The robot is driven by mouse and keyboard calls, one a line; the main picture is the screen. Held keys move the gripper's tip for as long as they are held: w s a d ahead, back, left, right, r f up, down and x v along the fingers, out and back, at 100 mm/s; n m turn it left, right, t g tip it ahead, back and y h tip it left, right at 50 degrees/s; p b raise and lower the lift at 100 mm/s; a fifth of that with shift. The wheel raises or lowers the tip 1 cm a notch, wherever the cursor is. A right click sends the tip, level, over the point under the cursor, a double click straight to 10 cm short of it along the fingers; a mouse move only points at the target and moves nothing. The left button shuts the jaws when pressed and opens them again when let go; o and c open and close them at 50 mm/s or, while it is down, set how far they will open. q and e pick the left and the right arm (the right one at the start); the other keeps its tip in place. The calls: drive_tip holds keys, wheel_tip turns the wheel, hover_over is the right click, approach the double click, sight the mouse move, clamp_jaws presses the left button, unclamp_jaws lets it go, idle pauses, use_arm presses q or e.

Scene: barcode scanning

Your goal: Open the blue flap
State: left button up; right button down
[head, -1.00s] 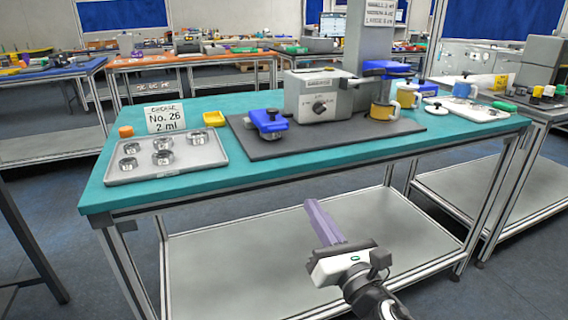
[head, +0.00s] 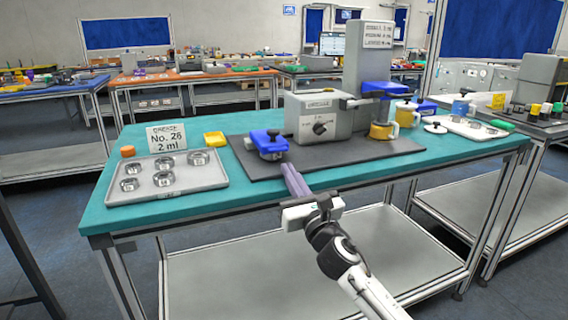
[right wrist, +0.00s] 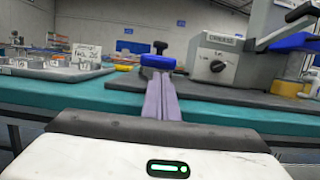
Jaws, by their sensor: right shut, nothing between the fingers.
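A blue flap-like part (head: 268,141) with a dark knob stands at the left front of the dark base plate. It also shows in the right wrist view (right wrist: 157,63), just beyond the fingertips. A second blue part (head: 383,88) sits at the right side of the grey machine (head: 322,117). I cannot tell which one is the flap. My right gripper (head: 288,168) is shut and empty, with its long purple fingers together. They point up at the near blue part from the table's front edge; I cannot tell whether they touch it. My left gripper is not in view.
The dark base plate (head: 390,152) lies on the teal table (head: 115,212). A metal tray (head: 200,182) with several metal rings, a sign (head: 166,138) and a yellow dish (head: 214,138) stand at left.

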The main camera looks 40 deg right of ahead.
sight(278, 153)
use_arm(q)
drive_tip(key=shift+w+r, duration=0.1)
use_arm(e)
drive_tip(key=shift+x, duration=2.05)
